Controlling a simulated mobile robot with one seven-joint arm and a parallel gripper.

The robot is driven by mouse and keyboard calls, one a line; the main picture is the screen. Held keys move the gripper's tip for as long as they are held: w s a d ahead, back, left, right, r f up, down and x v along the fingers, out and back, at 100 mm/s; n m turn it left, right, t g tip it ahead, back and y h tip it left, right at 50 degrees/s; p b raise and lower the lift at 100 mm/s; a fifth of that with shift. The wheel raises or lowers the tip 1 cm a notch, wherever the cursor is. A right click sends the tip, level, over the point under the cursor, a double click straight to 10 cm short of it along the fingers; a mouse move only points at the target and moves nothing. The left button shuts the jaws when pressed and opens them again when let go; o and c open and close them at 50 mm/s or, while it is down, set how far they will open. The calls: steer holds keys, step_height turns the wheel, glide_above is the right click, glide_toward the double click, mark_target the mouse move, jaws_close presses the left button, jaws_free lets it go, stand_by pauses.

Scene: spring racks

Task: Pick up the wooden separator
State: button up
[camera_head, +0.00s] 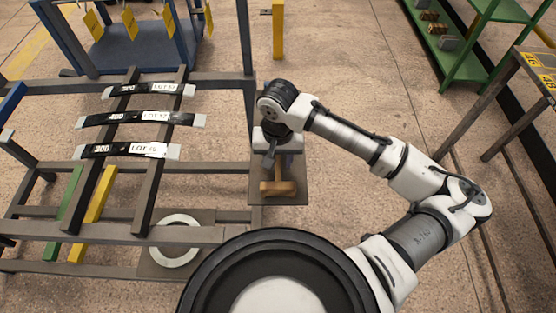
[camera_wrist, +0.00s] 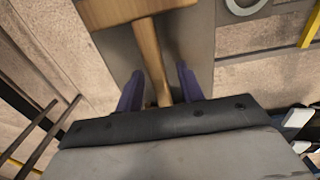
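The wooden separator is a T-shaped wooden piece (camera_head: 284,188) lying on a grey plate (camera_head: 298,168) at the right side of the rack. In the wrist view the wooden separator (camera_wrist: 149,48) shows its wide head at the top and its handle running down toward my gripper (camera_wrist: 159,88). The two dark fingers stand apart on either side of the handle, with a visible gap on each side. My gripper is above the plate in the head view (camera_head: 271,158), partly covering the handle. The handle's near end is hidden behind the gripper body.
A dark rack (camera_head: 140,232) with several black labelled strips (camera_head: 140,119) stands at left. A white ring (camera_head: 175,255) lies on a plate there, near yellow (camera_head: 92,212) and green bars (camera_head: 70,212). A green shelf (camera_head: 470,70) stands at right. The floor between is clear.

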jaws_close()
steer(key=shift+r, duration=0.2)
